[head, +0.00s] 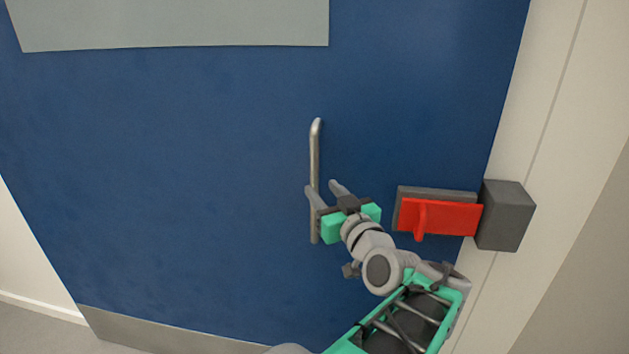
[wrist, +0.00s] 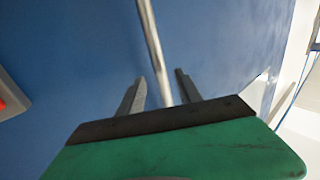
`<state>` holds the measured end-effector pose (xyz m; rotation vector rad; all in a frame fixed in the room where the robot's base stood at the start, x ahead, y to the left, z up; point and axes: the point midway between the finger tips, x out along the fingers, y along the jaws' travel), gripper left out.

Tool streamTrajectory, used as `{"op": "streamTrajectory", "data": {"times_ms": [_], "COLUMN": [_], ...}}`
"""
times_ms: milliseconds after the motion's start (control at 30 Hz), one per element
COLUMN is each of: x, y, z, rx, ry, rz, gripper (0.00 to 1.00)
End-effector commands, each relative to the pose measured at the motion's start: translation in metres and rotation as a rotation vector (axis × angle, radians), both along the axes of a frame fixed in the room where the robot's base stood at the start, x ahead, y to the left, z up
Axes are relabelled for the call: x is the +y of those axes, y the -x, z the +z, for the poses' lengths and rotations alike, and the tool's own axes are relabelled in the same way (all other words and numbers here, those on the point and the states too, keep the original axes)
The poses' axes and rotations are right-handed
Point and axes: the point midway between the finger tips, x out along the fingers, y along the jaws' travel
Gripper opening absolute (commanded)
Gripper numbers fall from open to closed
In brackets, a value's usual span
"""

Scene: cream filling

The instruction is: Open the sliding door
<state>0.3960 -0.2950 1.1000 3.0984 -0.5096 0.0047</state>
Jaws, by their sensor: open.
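The blue sliding door (head: 180,170) fills most of the head view. A silver vertical bar handle (head: 315,150) stands on its right half. My gripper (head: 321,187) is open at the handle's lower half, with fingers pointing at the door. In the wrist view the handle (wrist: 151,40) runs between my two open fingers (wrist: 160,80); I see gaps and no grip. A red latch bar (head: 450,218) with a small knob lies on a grey plate on the door, right of the handle. Its right end meets a dark grey block (head: 506,215) at the frame; whether it enters the block cannot be told.
The cream door frame (head: 540,90) runs down the right side. A pale panel (head: 180,22) is at the door's top and a grey kick strip (head: 180,333) at its bottom. Part of the latch shows at the wrist view's left edge. Cream wall is at lower left.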

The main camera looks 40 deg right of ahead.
Motion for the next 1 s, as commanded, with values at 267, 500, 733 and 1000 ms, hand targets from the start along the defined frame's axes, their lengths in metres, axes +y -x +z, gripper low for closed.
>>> {"op": "streamTrajectory", "data": {"times_ms": [267, 500, 733, 1000], "x": [-0.014, -0.017, -0.017, -0.016], "y": [-0.046, -0.051, -0.05, -0.05], "z": [0.001, -0.001, -0.001, -0.001], "rx": [0.002, 0.003, 0.003, 0.003], "ry": [-0.004, -0.002, -0.002, -0.002], "rz": [0.004, 0.001, 0.001, 0.001], "gripper": [0.41, 0.41, 0.28, 0.06]}}
